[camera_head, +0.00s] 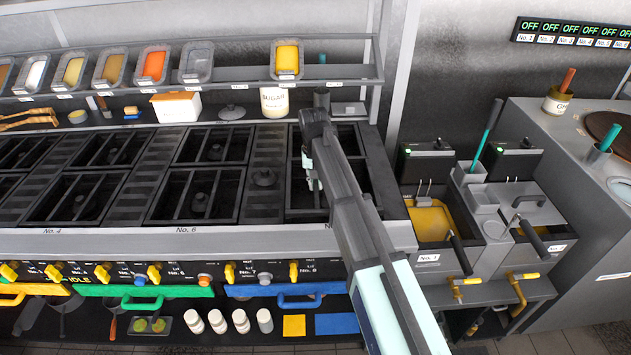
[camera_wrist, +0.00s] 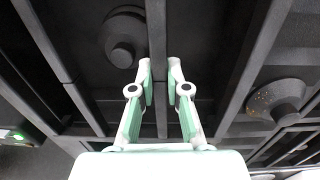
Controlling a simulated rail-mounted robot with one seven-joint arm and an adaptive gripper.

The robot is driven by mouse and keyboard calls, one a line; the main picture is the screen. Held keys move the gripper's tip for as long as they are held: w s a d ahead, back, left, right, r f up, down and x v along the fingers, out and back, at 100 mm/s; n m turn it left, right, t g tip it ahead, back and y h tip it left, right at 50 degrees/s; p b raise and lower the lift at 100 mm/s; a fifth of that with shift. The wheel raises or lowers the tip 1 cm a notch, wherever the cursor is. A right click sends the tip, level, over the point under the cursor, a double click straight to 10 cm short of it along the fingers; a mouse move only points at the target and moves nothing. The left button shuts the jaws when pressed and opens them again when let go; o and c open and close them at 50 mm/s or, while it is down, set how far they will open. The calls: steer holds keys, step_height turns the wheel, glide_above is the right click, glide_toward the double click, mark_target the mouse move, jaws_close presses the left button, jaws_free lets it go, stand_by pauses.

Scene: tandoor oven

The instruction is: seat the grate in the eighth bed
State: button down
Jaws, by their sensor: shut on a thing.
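The eighth bed (camera_head: 300,212) is the rightmost dark bed in the head view, partly hidden behind my arm. My gripper (camera_head: 312,184) is down over its left part. In the wrist view my gripper (camera_wrist: 160,72) has its two fingers on either side of a dark central bar of the grate (camera_wrist: 157,35) and is shut on it. The grate's long dark bars run away from me over the bed. A round burner cap (camera_wrist: 124,36) shows to the left of the held bar. I cannot tell whether the grate's edges rest fully in the bed.
Beds with dark grates (camera_head: 110,148) line the range to the left. Fryers (camera_head: 430,222) stand to the right. A shelf with food pans (camera_head: 287,58) runs behind.

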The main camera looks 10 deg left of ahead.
steer(key=shift+f+b, duration=0.4)
steer(key=shift+f, duration=1.05)
steer(key=c, duration=1.1)
jaws_free()
steer(key=shift+f, duration=0.1)
steer(key=shift+a+r+p, duration=0.1)
steer(key=shift+r+p, duration=2.3)
steer(key=shift+r, duration=1.65)
